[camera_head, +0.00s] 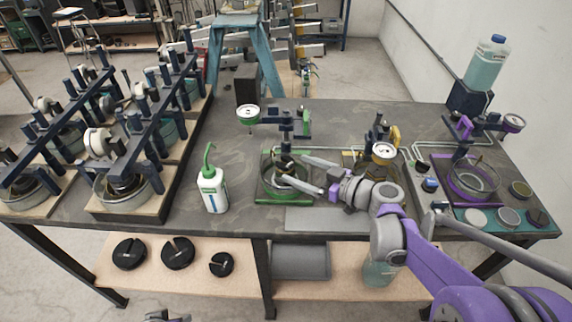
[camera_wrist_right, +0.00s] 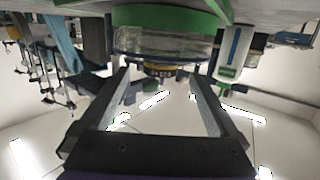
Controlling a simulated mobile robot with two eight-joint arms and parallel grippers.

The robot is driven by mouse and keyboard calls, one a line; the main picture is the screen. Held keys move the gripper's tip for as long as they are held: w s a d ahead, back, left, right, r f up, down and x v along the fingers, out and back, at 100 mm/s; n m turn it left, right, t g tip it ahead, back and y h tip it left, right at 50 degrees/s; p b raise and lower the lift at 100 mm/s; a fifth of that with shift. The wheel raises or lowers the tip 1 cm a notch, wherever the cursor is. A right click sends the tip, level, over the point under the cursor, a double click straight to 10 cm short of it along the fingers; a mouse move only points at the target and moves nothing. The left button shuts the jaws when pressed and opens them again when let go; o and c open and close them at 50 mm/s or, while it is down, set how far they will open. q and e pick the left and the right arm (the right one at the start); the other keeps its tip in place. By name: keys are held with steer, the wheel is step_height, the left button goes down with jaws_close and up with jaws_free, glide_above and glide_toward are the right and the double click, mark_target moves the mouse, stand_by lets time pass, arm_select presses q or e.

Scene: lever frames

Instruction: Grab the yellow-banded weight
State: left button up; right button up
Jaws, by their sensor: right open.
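I cannot make out a weight with a clear yellow band. A small dark part with yellow marks (camera_wrist_right: 162,71) shows past the green-rimmed clear dish in the right wrist view, but I cannot tell what it is. My right gripper (camera_head: 308,173) is open, its two grey fingers pointing left at the green dish device (camera_head: 283,184) on the table. In the right wrist view the green-rimmed dish (camera_wrist_right: 165,42) lies beyond the spread fingers, and nothing is between them. A small grey-dark part at the bottom left edge of the head view may be my left gripper; its jaws are unclear.
A white bottle with green cap (camera_head: 212,190) stands left of the green device. A yellow-marked gauge device (camera_head: 383,152) and a purple dish device (camera_head: 472,180) stand right. Black slotted discs (camera_head: 178,253) lie on the lower shelf. Heavy blue frames (camera_head: 150,125) fill the left.

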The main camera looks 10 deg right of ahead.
mark_target(292, 167)
steer(key=x, duration=0.5)
steer(key=shift+w+a, duration=0.1)
steer(key=shift+a, duration=0.05)
jaws_close()
stand_by(0.4)
